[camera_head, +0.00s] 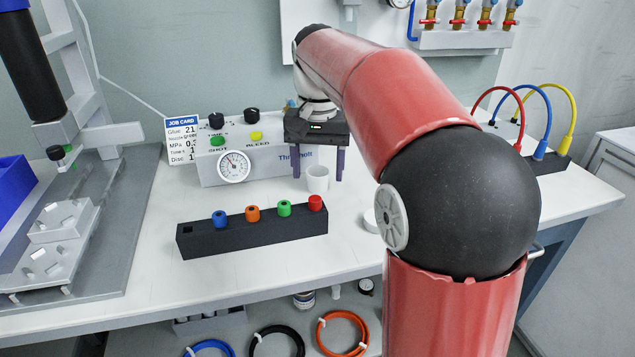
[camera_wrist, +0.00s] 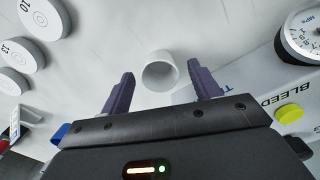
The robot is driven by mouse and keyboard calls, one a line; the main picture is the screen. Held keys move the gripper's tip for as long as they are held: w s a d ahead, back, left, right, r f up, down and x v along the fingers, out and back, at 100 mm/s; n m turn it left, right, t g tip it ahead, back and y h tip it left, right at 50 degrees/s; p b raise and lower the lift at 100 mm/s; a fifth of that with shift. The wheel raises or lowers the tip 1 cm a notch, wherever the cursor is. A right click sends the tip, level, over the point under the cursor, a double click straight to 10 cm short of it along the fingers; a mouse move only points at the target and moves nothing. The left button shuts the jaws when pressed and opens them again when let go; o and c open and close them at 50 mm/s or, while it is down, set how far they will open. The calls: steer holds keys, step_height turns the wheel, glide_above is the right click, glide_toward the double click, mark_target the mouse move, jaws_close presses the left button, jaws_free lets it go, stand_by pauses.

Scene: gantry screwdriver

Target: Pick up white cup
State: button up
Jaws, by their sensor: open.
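The white cup (camera_head: 317,179) stands on the white bench in front of the grey control box, below my gripper in the head view. In the wrist view the white cup (camera_wrist: 160,72) shows its round open mouth, centred between and slightly beyond the two purple fingertips. My gripper (camera_head: 325,172) points down with its fingers spread. It is open and empty, as the wrist view also shows (camera_wrist: 161,76). The cup appears to touch neither finger, but the exact height gap cannot be told.
The control box (camera_head: 210,165) with gauge and knobs stands close behind. A black rack (camera_head: 255,232) with coloured caps lies in front. White discs (camera_wrist: 25,52) show in the wrist view. Coloured hoses (camera_head: 545,120) arch at the right. The bench (camera_head: 165,235) is bare left of the rack.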

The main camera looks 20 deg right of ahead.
steer(key=shift+f, duration=0.6)
steer(key=c, duration=1)
steer(key=shift+r, duration=0.15)
